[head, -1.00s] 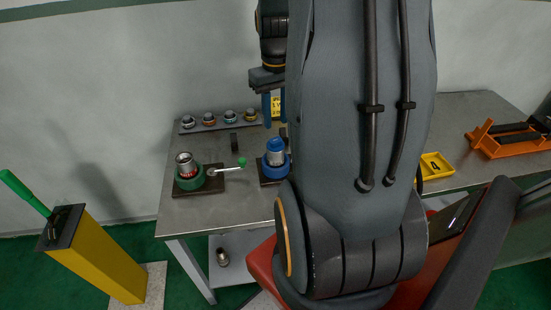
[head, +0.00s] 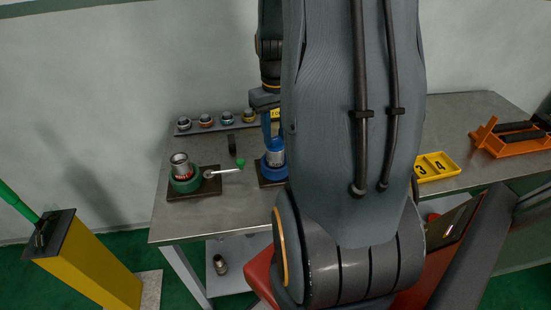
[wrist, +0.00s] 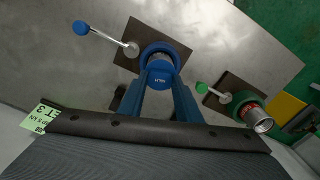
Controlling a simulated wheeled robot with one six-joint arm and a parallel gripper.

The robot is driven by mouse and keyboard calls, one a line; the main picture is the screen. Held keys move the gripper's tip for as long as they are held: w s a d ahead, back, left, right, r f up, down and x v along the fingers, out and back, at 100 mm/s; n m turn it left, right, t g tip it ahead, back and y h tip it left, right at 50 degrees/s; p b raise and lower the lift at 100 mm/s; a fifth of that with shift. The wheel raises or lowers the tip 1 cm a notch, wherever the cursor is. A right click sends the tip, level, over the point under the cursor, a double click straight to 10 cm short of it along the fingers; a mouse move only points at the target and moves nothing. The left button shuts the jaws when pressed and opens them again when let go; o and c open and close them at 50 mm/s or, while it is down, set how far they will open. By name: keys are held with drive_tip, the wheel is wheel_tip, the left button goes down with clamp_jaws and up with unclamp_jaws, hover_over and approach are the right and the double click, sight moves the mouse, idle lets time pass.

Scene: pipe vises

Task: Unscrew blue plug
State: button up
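The blue plug (head: 274,144) sits on the upright metal pipe (head: 276,157) held in the blue vise (head: 264,172), partly hidden behind my arm in the head view. In the wrist view the plug (wrist: 160,66) shows between and just beyond my fingertips. My gripper (head: 268,133) points straight down over the plug, its fingertips close to the plug's top. Its two blue fingers stand apart in the wrist view (wrist: 162,80), with a gap between them. I cannot tell whether they touch the plug.
A green vise (head: 185,182) with an upright pipe (head: 180,165) and a green-knobbed handle (head: 240,163) stands to the left. A rack (head: 216,127) of several fittings lies behind. A yellow tray (head: 436,166) and an orange stand (head: 510,138) are at right. A yellow post (head: 90,262) stands left.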

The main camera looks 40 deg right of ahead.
drive_tip(key=shift+c, duration=1.1)
drive_tip(key=m+p, duration=0.1)
drive_tip(key=m, duration=0.2)
drive_tip(key=shift+r, duration=0.1)
drive_tip(key=m, duration=0.5)
drive_tip(key=shift+p, duration=0.4)
drive_tip(key=m, duration=0.3)
drive_tip(key=shift+m, duration=0.3)
drive_tip(key=shift+m+p, duration=0.4)
drive_tip(key=shift+m, duration=0.9)
